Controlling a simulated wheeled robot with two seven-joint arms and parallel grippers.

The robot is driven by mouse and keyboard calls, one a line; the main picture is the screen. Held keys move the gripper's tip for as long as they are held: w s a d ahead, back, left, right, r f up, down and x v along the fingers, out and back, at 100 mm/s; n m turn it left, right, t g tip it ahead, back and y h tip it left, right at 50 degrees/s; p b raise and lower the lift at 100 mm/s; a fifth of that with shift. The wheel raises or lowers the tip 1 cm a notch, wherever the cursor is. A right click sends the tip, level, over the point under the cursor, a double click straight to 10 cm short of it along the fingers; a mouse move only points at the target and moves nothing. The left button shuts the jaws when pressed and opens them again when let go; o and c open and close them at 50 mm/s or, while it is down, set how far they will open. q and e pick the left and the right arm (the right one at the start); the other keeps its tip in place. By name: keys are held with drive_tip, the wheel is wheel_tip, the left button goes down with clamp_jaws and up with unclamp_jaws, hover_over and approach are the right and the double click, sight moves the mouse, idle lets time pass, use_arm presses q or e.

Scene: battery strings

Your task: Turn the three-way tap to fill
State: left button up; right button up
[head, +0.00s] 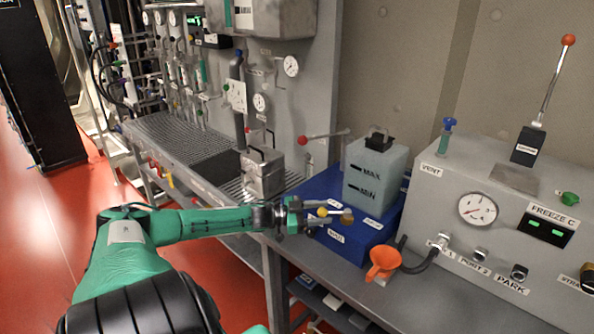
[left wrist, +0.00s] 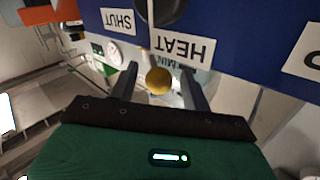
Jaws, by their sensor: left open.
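The three-way tap is on the front of a blue box (head: 325,184), with a dark round hub (left wrist: 168,8) at the top of the left wrist view. Its labels SHUT (left wrist: 118,22) and HEAT (left wrist: 182,47) appear upside down there; no FILL label can be read. A brass-yellow ball knob (left wrist: 158,81) sits between my left fingertips. My left gripper (head: 336,215) is open at the box front, its fingers on either side of the knob, with gaps showing. It also shows in the left wrist view (left wrist: 158,74). My right gripper is not in view.
A translucent tank (head: 375,178) marked MAX and MIN stands on the blue box. An orange funnel (head: 383,262) is close by on the right. A grey panel (head: 460,180) with a gauge stands further right. A grated bench (head: 180,140) is behind left.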

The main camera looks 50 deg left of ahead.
use_arm(q)
drive_tip(key=p+v, duration=0.1)
drive_tip(key=v, duration=1.2)
drive_tip(key=shift+s, duration=0.1)
idle(0.7)
